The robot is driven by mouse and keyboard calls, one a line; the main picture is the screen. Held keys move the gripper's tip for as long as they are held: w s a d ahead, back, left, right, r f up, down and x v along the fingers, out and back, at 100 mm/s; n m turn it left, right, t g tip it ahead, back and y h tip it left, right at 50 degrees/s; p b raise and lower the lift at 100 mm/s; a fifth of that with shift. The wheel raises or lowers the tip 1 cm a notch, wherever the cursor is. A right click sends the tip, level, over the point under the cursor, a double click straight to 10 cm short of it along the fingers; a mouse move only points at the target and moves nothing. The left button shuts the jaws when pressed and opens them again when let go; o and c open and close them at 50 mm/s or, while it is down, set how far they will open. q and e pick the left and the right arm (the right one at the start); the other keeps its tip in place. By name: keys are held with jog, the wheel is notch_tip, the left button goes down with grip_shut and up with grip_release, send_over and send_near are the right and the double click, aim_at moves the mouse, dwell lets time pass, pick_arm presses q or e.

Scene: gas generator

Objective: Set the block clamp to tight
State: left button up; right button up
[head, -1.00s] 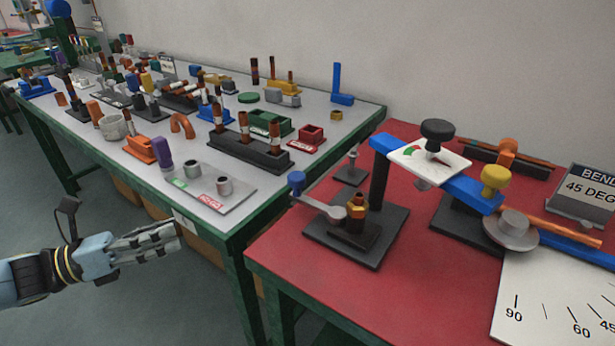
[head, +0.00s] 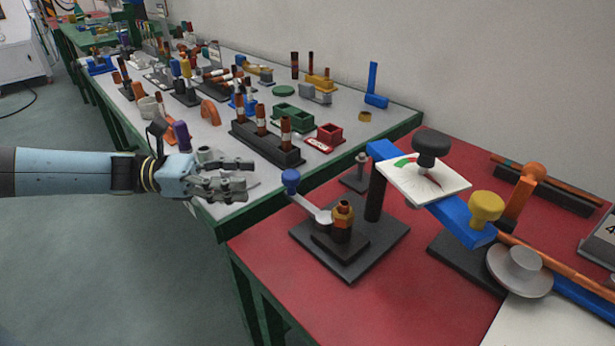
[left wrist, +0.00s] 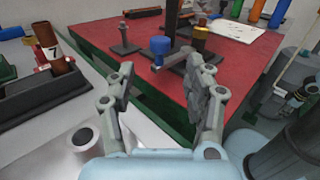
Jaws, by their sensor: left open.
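On the red table stands a dark block on a square black base, with a brass hex fitting (head: 343,216) on it. A grey lever with a blue knob (head: 290,178) reaches out to the left beside the fitting. Beside it a white plate (head: 424,180) with green and red marks and a black knob (head: 431,145) sits on a blue bar. No label tells which part is the block clamp. My left gripper (head: 250,180) is open and empty, left of the blue knob and apart from it. The left wrist view shows the blue knob (left wrist: 160,46) beyond the open fingers (left wrist: 158,88).
The red table (head: 290,285) also bears a yellow knob (head: 486,207) and a grey disc (head: 518,268) at the right. The grey table (head: 340,112) behind holds several pipe fittings and blocks.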

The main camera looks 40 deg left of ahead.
aim_at(292, 173)
pick_arm(q)
jog(key=x, duration=0.8)
jog(key=shift+w+d, duration=0.25)
jog(key=shift+d, duration=0.05)
jog(key=shift+w+d, duration=0.25)
pick_arm(e)
jog(key=shift+s+a+f, duration=0.1)
jog(key=shift+s+a, duration=0.35)
jog(key=shift+a, duration=0.15)
